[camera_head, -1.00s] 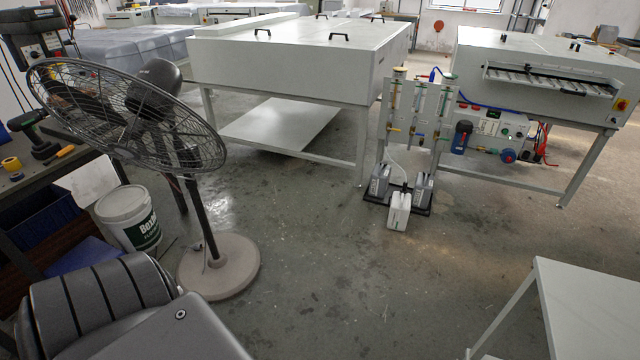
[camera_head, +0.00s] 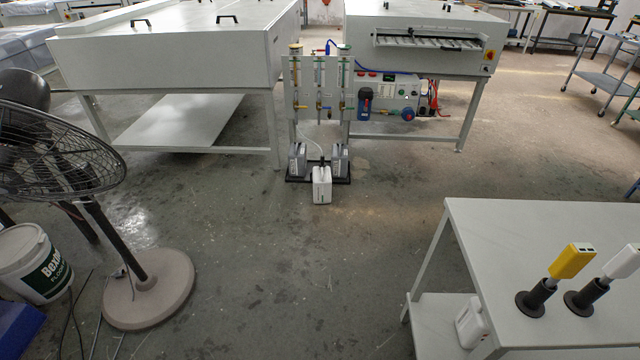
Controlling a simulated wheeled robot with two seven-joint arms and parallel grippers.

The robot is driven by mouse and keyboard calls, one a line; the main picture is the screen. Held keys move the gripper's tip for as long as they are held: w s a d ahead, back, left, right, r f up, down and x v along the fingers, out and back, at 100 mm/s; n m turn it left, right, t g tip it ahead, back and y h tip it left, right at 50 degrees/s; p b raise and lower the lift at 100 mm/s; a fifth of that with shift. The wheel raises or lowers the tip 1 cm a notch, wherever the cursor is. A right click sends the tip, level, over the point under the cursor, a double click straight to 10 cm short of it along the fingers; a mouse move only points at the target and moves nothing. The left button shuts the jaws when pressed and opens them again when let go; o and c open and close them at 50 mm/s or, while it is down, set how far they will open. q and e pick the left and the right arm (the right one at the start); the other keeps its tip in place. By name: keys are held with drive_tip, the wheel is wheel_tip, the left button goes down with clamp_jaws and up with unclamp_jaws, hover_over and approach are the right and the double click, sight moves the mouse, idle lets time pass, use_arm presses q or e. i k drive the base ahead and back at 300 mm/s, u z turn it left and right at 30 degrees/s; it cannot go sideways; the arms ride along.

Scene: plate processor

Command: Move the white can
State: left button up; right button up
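A white can (camera_head: 322,185) stands upright at the front of a black base on the floor, between two grey cans (camera_head: 298,158). A second white can (camera_head: 469,322) is on the lower shelf of the white table at the lower right, partly cut off by the tabletop's edge. Neither of my grippers shows in the head view.
The white table (camera_head: 500,240) holds a yellow-topped device (camera_head: 571,261) and a white-topped one in black holders. A fan (camera_head: 147,285) and a white bucket (camera_head: 30,265) stand at left. Large processors (camera_head: 165,60) stand behind. The middle floor is clear.

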sight(322, 182)
drive_tip(key=u, duration=0.25)
drive_tip(key=i, duration=3.2)
drive_tip(key=z, duration=2.45)
drive_tip(key=i, duration=3.3)
drive_tip(key=u, duration=0.1)
